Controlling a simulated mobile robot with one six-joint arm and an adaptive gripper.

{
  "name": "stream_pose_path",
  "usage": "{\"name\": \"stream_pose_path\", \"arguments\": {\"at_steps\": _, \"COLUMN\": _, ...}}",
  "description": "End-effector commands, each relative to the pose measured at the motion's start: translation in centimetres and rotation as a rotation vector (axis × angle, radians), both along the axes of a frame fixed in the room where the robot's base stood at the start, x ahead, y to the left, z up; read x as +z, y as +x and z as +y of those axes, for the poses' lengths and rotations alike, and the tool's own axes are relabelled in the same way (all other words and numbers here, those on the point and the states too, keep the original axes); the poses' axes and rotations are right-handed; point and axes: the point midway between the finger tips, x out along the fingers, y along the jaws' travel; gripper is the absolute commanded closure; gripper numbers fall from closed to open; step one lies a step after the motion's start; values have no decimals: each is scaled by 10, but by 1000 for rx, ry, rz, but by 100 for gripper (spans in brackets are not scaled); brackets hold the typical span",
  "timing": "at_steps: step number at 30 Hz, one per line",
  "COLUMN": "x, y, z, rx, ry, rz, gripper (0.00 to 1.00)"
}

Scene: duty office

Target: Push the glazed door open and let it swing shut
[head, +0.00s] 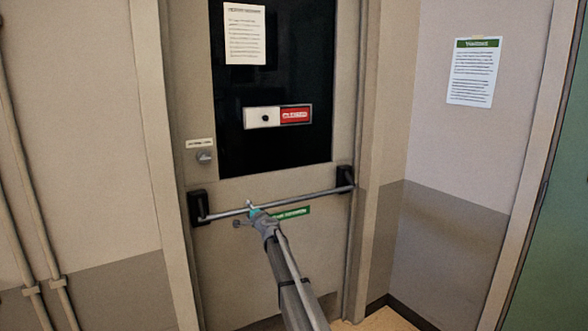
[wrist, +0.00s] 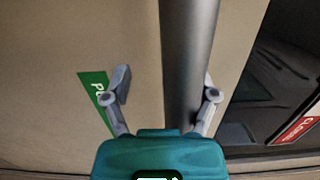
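The glazed door (head: 342,150) is beige with a tall dark glass pane (head: 271,90); it looks shut in its frame. A grey push bar (head: 310,195) crosses it below the glass, between two black end brackets. My gripper (head: 250,208) is at the left half of the bar. In the wrist view my gripper (wrist: 165,86) is open, its fingers apart, with the bar (wrist: 186,60) running between them, nearer the right finger. Whether it touches the bar I cannot tell. A green push sign (head: 290,214) is just below the bar, partly hidden by my gripper.
A round lock (head: 204,157) sits left of the glass. A red and white sign (head: 278,116) and a paper notice (head: 244,33) are on the pane. Pipes (head: 30,200) run down the left wall. A wall with a notice (head: 473,72) stands close on the right, then a green panel (head: 552,240).

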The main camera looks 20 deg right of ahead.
Motion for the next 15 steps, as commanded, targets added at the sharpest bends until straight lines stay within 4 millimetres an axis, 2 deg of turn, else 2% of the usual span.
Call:
{"name": "stream_pose_path", "arguments": {"at_steps": 8, "x": 0, "y": 2, "z": 1, "rx": 1, "ry": 0, "rz": 0, "gripper": 26}}
{"name": "stream_pose_path", "arguments": {"at_steps": 15, "x": 0, "y": 13, "z": 6, "rx": 1, "ry": 0, "rz": 0, "gripper": 26}}
